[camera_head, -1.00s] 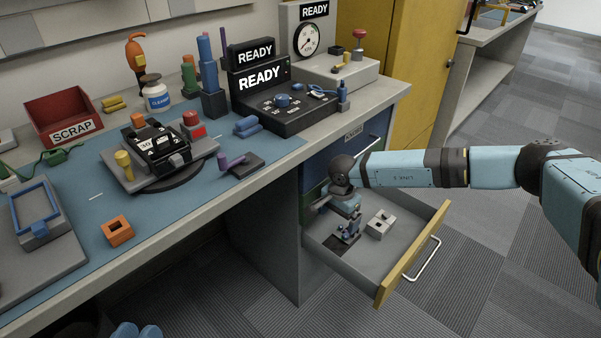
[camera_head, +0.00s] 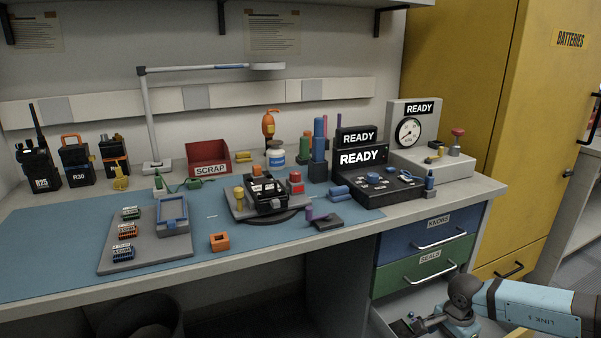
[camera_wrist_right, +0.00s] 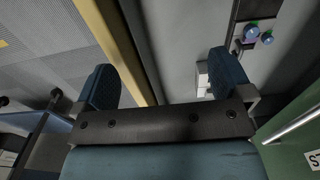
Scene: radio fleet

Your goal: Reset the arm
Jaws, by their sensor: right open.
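My right arm reaches in from the lower right in the head view, with my right gripper (camera_head: 425,325) low over the open bottom drawer (camera_head: 382,326). In the right wrist view the two dark blue fingers of my right gripper (camera_wrist_right: 165,85) stand wide apart with nothing between them. Inside the drawer, that view shows a white block (camera_wrist_right: 203,78) behind one finger and small blue-topped parts (camera_wrist_right: 251,33) on a grey strip. The yellow drawer front (camera_wrist_right: 110,35) passes between the fingers. My left gripper is not in view.
The closed blue KNOBS drawer (camera_head: 425,235) and green SEALS drawer (camera_head: 425,266) are above the open one. The workbench holds a radio in a turntable fixture (camera_head: 268,201), a red SCRAP bin (camera_head: 209,158), READY test units (camera_head: 362,157) and several radios (camera_head: 40,168). A yellow cabinet (camera_head: 490,80) stands right.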

